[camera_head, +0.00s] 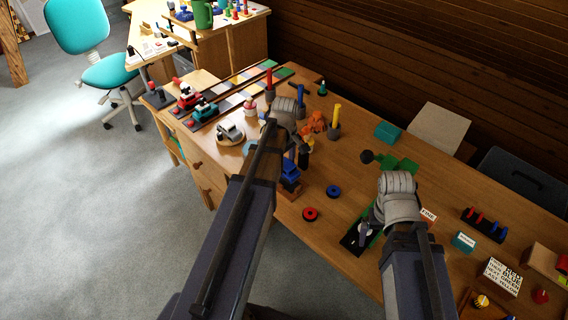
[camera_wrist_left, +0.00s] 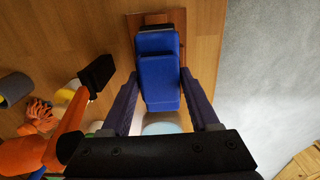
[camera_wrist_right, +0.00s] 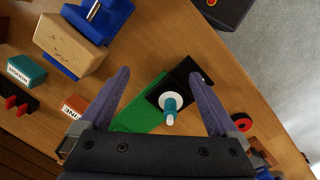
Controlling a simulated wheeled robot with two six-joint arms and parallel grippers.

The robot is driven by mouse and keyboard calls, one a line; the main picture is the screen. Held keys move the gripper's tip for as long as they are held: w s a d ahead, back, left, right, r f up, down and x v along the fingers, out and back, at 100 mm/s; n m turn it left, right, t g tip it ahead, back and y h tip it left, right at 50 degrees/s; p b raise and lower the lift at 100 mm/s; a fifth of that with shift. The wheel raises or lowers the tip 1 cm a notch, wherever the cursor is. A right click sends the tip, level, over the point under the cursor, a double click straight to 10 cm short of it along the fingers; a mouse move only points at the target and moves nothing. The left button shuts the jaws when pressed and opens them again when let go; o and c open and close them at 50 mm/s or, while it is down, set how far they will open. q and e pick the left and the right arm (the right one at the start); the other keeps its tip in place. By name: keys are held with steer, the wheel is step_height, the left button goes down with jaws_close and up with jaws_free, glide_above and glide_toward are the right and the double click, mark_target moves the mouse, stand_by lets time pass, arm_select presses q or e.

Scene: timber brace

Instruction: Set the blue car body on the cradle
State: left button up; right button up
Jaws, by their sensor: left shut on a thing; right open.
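The blue car body (camera_head: 291,171) is upright above a small brown wooden block (camera_head: 289,188), which may be the cradle. In the left wrist view the blue car body (camera_wrist_left: 159,80) fills the space between the fingers, and a brown wooden piece (camera_wrist_left: 150,18) shows behind it. My left gripper (camera_head: 298,163) is shut on the blue car body. I cannot tell whether the body touches the wood. My right gripper (camera_wrist_right: 165,85) is open and empty, above a black and green piece with a white and teal peg (camera_wrist_right: 168,103).
An orange piece (camera_wrist_left: 55,140) stands close beside my left gripper. A blue ring (camera_head: 334,191) and a red ring (camera_head: 310,214) lie on the table. Red (camera_head: 189,99) and teal (camera_head: 204,112) cars stand at the far left.

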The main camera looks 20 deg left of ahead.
arm_select(q)
steer(key=shift+f+b, duration=0.6)
steer(key=shift+f, duration=0.3)
arm_select(e)
steer(key=shift+a+f, duration=0.15)
steer(key=shift+f, duration=0.7)
arm_select(q)
steer(key=shift+a+f+b, duration=0.1)
steer(key=shift+f+b, duration=0.4)
steer(key=shift+f, duration=0.05)
arm_select(e)
steer(key=shift+f, duration=0.55)
arm_select(q)
steer(key=shift+f+b, duration=0.25)
steer(key=shift+b, duration=0.05)
arm_select(e)
steer(key=shift+d+f, duration=0.25)
steer(key=shift+f, duration=0.05)
arm_select(q)
steer(key=o, duration=1.5)
arm_select(e)
steer(key=shift+r, duration=0.1)
arm_select(q)
steer(key=shift+r+p, duration=3.6)
steer(key=shift+p, duration=0.05)
arm_select(e)
step_height(320, 180, up, 7)
arm_select(q)
steer(key=shift+f, duration=0.1)
